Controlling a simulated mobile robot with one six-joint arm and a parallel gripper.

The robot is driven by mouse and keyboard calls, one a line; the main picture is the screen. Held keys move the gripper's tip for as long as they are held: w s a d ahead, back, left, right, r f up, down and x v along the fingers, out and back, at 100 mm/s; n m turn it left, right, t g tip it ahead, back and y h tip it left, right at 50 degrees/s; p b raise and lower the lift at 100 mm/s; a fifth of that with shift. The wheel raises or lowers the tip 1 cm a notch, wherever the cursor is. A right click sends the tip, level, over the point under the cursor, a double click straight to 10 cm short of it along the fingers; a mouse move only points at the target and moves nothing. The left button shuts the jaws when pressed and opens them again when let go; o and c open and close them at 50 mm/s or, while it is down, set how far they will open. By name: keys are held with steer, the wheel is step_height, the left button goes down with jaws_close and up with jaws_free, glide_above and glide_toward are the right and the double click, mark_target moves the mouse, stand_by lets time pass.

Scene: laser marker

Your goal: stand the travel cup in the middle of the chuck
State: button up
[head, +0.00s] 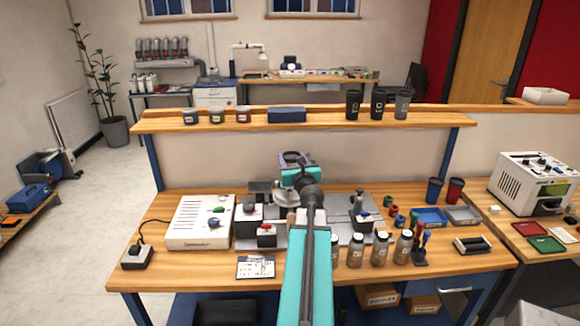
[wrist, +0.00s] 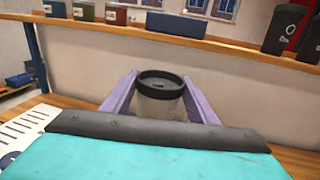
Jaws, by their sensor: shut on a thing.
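The travel cup (wrist: 160,100) has a black lid and a pale grey-brown body. It stands upright between the two purple fingers of my gripper (wrist: 160,82) in the wrist view, and they are shut on it. In the head view my gripper (head: 292,158) is over the back middle of the workbench, and my arm hides most of what is beneath it. I cannot clearly make out the chuck; grey metal fixtures stand around that spot, partly behind my arm. The cup's base is hidden, so I cannot tell whether it touches anything.
A white control box (head: 200,222) stands left of the fixtures. Several bottles, including one steel bottle (head: 356,250), stand right of my arm. A blue tray (head: 429,217) is farther right. A raised shelf (head: 320,121) with black cups (head: 378,104) and tins runs behind.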

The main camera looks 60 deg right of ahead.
steer(key=shift+w+d, duration=0.2)
steer(key=shift+w, duration=0.3)
steer(key=shift+w+f, duration=0.15)
steer(key=shift+f, duration=1.65)
steer(key=shift+f+b, duration=0.15)
steer(key=shift+b, duration=0.25)
steer(key=o, duration=0.7)
